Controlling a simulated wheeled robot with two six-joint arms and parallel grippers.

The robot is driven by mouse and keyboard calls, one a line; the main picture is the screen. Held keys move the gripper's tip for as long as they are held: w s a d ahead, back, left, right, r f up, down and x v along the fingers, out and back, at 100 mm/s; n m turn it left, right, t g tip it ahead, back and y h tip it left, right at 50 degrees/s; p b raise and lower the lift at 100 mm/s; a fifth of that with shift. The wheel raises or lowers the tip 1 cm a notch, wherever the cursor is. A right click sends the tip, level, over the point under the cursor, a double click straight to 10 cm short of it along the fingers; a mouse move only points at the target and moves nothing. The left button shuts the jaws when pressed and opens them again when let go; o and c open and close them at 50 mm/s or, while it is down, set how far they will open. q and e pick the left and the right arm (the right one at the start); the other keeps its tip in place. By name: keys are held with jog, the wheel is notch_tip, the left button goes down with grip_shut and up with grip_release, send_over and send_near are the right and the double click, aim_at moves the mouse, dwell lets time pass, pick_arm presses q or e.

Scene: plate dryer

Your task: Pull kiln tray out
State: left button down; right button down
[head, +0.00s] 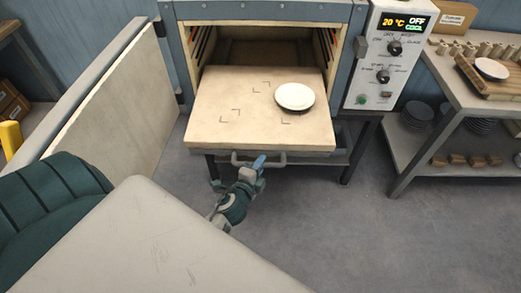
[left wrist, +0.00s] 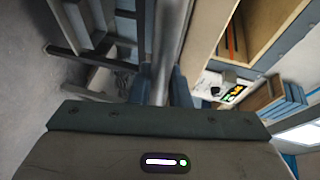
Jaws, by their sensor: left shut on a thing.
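The kiln tray (head: 215,95) is a pale slab that sticks out of the front of the open kiln (head: 262,12). A white plate (head: 295,96) lies on its right part, and dark corner marks show on its surface. A metal handle (head: 285,160) runs along the tray's front edge. My left gripper (head: 254,164) is shut on the handle near its middle. My right gripper is not in view.
The kiln door (head: 110,110) stands open at the left. The control panel (head: 390,50) reads 20 °C, OFF and COOL. A side table (head: 440,65) with a plate on a wooden board, small pieces and stacked plates below stands at the right. The floor (head: 350,230) in front is clear.

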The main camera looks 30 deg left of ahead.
pick_arm(q)
jog(key=s+d, duration=0.2)
jog(key=s, duration=0.1)
jog(key=s+d, duration=0.1)
jog(key=s, duration=0.1)
jog(key=shift+f+b, duration=0.1)
jog(key=shift+b, duration=0.3)
jog(key=c, duration=1.4)
grip_release()
jog(key=shift+w, duration=0.1)
jog(key=shift+o, duration=0.2)
